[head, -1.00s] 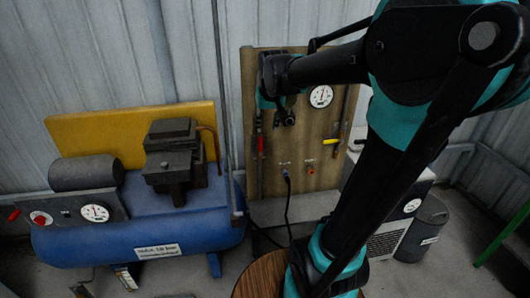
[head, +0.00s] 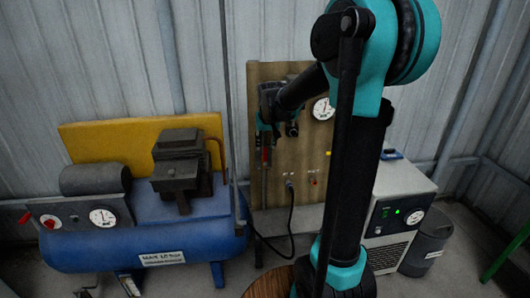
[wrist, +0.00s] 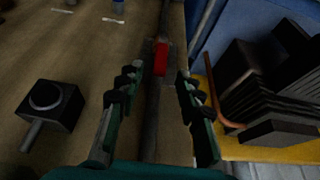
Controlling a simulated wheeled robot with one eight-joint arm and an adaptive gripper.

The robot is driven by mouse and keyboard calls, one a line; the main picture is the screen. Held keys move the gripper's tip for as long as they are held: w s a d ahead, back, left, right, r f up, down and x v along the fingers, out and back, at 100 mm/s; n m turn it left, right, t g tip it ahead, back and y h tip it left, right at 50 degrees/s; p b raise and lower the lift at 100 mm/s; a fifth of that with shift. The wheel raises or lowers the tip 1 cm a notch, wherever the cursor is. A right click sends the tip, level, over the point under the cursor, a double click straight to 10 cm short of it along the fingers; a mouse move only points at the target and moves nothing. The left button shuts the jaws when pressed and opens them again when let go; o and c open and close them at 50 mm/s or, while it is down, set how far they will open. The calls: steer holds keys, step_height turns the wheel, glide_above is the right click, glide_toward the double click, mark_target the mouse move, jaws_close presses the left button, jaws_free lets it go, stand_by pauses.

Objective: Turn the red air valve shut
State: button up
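The red valve handle (head: 265,155) is on the left side of the wooden board, on a vertical pipe, just below my gripper (head: 275,128). In the wrist view the red handle (wrist: 161,58) lies lengthwise along the pipe, just beyond and between the fingertips. My gripper (wrist: 158,78) is open in the wrist view, with a finger on each side of the pipe line. No contact with the handle is visible. My arm hides part of the board in the head view.
The wooden board (head: 254,85) carries a gauge (head: 322,109). A dark block fitting (wrist: 53,104) is beside the gripper. A blue compressor (head: 150,245) with another red lever (head: 27,217) stands left; a grey dryer (head: 405,190) and bin (head: 428,243) stand right.

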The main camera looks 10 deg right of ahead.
mark_target(265, 149)
steer(key=shift+x, duration=2.65)
jaws_close()
